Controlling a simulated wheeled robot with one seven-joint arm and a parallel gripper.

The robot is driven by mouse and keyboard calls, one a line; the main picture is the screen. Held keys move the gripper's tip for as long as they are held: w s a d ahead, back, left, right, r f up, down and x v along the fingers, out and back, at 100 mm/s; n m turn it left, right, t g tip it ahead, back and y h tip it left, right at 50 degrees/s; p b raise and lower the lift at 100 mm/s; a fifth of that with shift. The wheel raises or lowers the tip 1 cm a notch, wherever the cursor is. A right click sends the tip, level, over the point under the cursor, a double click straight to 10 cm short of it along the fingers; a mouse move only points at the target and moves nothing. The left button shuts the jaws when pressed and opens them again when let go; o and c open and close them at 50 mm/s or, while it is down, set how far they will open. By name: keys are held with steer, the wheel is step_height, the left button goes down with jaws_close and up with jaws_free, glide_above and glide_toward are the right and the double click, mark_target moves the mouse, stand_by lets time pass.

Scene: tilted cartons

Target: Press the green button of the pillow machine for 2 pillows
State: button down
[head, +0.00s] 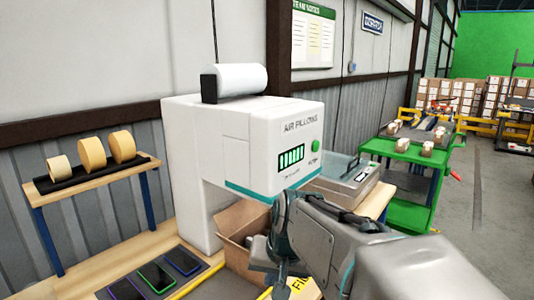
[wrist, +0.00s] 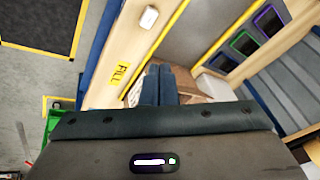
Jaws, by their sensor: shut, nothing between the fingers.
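The white pillow machine (head: 195,150) stands on the bench in the head view, with "AIR PILLOWS" on its front. Its round green button (head: 315,146) is at the upper right of that front, beside a lit green bar display (head: 291,159). My gripper (head: 262,256) is below and in front of the machine, low over the open carton (head: 236,222), apart from the button. In the wrist view my gripper (wrist: 160,70) is shut and empty, its fingers pointing down towards the carton (wrist: 188,80). The carton is tilted and partly hidden by my gripper and arm.
A yellow "FILL" label (wrist: 120,74) marks the bench edge. Several phones (head: 155,276) lie on a dark mat at left. Tape rolls (head: 92,152) sit on a shelf. A grey device (head: 343,180) stands right of the machine, and a green cart (head: 412,155) beyond.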

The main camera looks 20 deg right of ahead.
mark_target(316, 146)
steer(key=w+d+r+m+t, duration=0.3)
steer(key=w+d+r+m, duration=0.4)
steer(key=w+d, duration=0.45)
steer(key=w+d+r+m+t, duration=0.1)
steer(key=d+r+m, duration=0.1)
steer(key=d, duration=0.4)
steer(key=w+d+r+m+t+h, duration=0.1)
steer(key=w+d+r+m, duration=0.1)
steer(key=d+r, duration=0.2)
steer(key=w+d+r+m+t, duration=0.1)
steer(key=d+r+t, duration=0.1)
steer(key=d, duration=0.7)
steer(key=shift+w+d+r+m+p, duration=0.25)
steer(key=shift+r+m+p, duration=0.2)
steer(key=shift+r, duration=0.4)
steer(key=shift+a, duration=0.1)
steer(key=w+a+p, duration=0.4)
steer(key=w, duration=0.3)
steer(key=shift+w+a, duration=0.25)
steer(key=shift+w+a, duration=0.2)
steer(key=shift+w, duration=0.1)
